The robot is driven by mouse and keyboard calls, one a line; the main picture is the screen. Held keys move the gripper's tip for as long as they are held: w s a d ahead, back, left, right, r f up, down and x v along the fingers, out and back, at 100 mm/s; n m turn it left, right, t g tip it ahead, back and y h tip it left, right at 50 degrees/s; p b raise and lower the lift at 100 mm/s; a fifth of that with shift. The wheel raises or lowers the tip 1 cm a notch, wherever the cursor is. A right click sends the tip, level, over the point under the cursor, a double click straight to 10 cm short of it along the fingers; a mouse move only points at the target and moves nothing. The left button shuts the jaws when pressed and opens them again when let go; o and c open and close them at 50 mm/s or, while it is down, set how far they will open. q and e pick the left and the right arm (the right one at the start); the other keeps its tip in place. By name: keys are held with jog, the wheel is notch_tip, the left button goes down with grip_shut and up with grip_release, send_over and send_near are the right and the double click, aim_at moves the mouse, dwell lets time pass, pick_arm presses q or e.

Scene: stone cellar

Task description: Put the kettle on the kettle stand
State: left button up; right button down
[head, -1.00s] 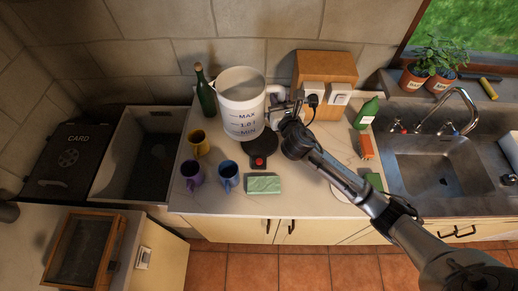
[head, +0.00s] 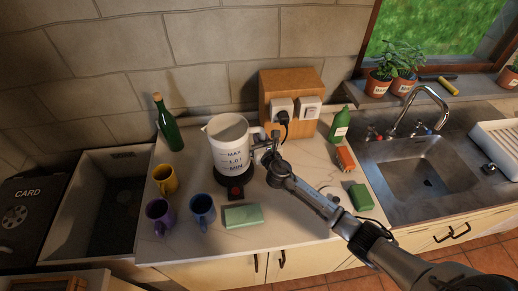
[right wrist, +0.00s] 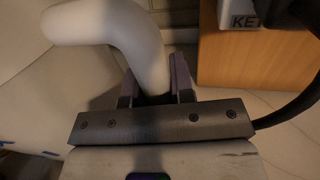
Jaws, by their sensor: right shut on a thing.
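The white kettle (head: 229,150), with level marks on its side, is upright over the black kettle stand (head: 235,186) with its red switch. The kettle's base covers most of the stand; I cannot tell whether it rests fully on it or hovers just above. My right gripper (head: 266,151) is shut on the kettle's handle, on the kettle's right side. In the right wrist view the pale curved handle (right wrist: 148,60) passes between the two fingers (right wrist: 156,88). My left gripper is not in view.
Yellow (head: 165,179), purple (head: 160,215) and blue (head: 202,210) mugs stand to the left and front. A green sponge (head: 243,216) lies in front. A green bottle (head: 168,125) stands behind left. A wooden socket box (head: 290,88) with a plugged black cord is behind right.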

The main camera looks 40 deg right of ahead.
notch_tip(320, 180, down, 4)
jog(key=shift+r+b, duration=0.2)
jog(key=shift+b, duration=0.65)
jog(key=shift+f, duration=0.15)
jog(key=c, duration=1)
grip_release()
jog(key=shift+f, duration=0.1)
jog(key=p+v, duration=0.1)
jog(key=v, duration=1.1)
